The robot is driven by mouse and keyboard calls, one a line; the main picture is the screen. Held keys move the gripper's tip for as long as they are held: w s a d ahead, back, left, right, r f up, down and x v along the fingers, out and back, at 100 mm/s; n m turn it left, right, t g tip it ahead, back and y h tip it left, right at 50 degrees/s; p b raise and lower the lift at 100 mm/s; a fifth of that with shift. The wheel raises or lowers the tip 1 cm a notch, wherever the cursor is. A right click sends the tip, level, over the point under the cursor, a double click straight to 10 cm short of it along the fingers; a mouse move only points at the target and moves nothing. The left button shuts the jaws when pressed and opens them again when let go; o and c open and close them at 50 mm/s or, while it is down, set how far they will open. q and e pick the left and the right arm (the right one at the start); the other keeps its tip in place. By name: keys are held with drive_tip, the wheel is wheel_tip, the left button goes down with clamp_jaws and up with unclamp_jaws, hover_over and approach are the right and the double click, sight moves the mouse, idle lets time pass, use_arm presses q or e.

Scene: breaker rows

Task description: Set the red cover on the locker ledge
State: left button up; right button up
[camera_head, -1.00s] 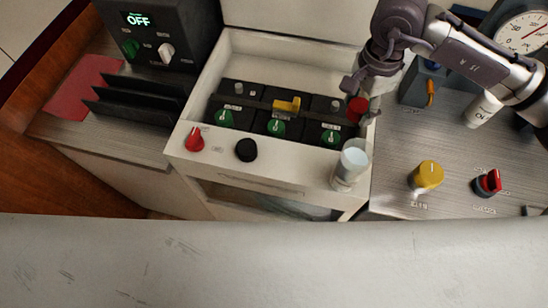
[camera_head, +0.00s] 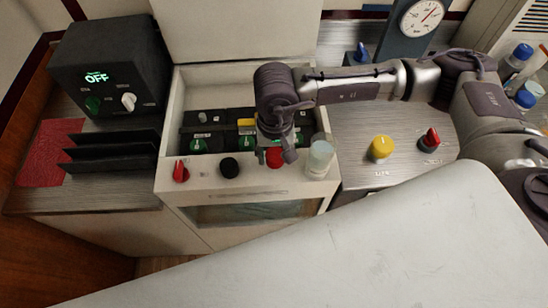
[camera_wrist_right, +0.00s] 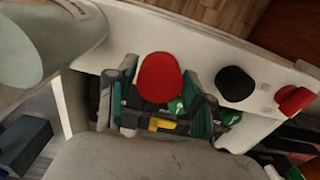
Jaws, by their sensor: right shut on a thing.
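The red cover (camera_head: 273,157) is a small round cap in my right gripper (camera_head: 275,155), which is shut on it. In the right wrist view the red cover (camera_wrist_right: 159,77) shows as a red disc between the two fingers of my right gripper (camera_wrist_right: 158,92). The white locker ledge (camera_head: 250,180) runs along the front of the open locker. The red cover is over or at this ledge, between the black cap and the clear cup. I cannot tell whether it touches the ledge. My left gripper is not in view.
On the ledge stand a red knob (camera_head: 181,172), a black cap (camera_head: 229,167) and a clear cup (camera_head: 320,157). Breakers with green dials (camera_head: 198,145) sit in the locker behind. A yellow knob (camera_head: 381,148) is on the panel to the right.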

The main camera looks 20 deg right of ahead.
sight(275, 163)
wheel_tip(275, 163, down, 3)
drive_tip(key=shift+f+p, duration=0.1)
drive_tip(key=shift+p, duration=0.4)
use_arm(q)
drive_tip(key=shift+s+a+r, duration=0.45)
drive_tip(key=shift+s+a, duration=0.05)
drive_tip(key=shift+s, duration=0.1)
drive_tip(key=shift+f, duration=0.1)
use_arm(e)
drive_tip(key=shift+f, duration=0.1)
drive_tip(key=shift+f+b, duration=0.15)
drive_tip(key=shift+b, duration=0.15)
drive_tip(key=o, duration=1)
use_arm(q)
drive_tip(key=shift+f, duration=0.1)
use_arm(e)
drive_tip(key=shift+o, duration=0.2)
